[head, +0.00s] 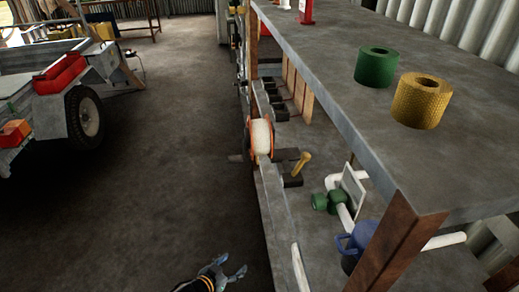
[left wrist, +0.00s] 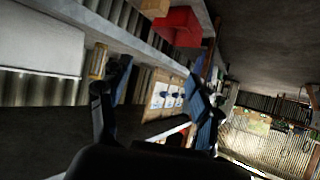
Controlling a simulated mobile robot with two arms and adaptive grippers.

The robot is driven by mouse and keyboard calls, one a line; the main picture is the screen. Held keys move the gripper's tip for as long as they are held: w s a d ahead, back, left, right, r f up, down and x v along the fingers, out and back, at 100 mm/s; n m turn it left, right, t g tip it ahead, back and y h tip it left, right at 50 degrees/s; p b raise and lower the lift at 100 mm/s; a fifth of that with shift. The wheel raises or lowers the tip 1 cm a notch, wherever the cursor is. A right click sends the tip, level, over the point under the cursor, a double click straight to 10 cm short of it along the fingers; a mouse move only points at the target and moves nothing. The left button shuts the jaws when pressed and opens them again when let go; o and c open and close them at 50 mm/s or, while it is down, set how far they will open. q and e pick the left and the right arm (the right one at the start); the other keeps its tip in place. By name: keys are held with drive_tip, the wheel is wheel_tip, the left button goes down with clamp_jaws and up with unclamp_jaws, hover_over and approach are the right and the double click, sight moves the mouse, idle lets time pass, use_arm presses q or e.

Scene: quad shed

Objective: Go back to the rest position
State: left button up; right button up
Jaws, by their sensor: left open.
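My left gripper (head: 236,266) shows at the bottom of the head view, low over the concrete floor and left of the shelving. Its two fingers are apart and nothing is between them. In the left wrist view the fingers of the left gripper (left wrist: 158,103) stand wide apart, with only the background between them. The left arm is mostly out of the head view. My right gripper is in neither view.
A metal shelf (head: 330,62) runs along the right, bearing a green roll (head: 376,68) and a yellow roll (head: 421,100). An orange spool (head: 261,138) sits at the rack's edge. A trailer (head: 62,85) stands at left. Open floor (head: 175,130) lies between.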

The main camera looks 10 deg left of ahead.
use_arm(q)
drive_tip(key=s+a+f+n+g+y+p, duration=0.1)
drive_tip(key=s+a+f+g+y, duration=0.15)
drive_tip(key=s+f, duration=0.6)
drive_tip(key=s+a+f+n+g+y, duration=0.15)
drive_tip(key=s+a+f, duration=0.25)
drive_tip(key=s+f, duration=0.45)
drive_tip(key=s+f+g, duration=0.2)
drive_tip(key=s, duration=1.1)
drive_tip(key=s+f+g, duration=0.3)
drive_tip(key=s, duration=1)
drive_tip(key=shift+a+f+g+y+p, duration=0.15)
drive_tip(key=shift+a+g+y+p, duration=0.15)
drive_tip(key=shift+y+p, duration=0.1)
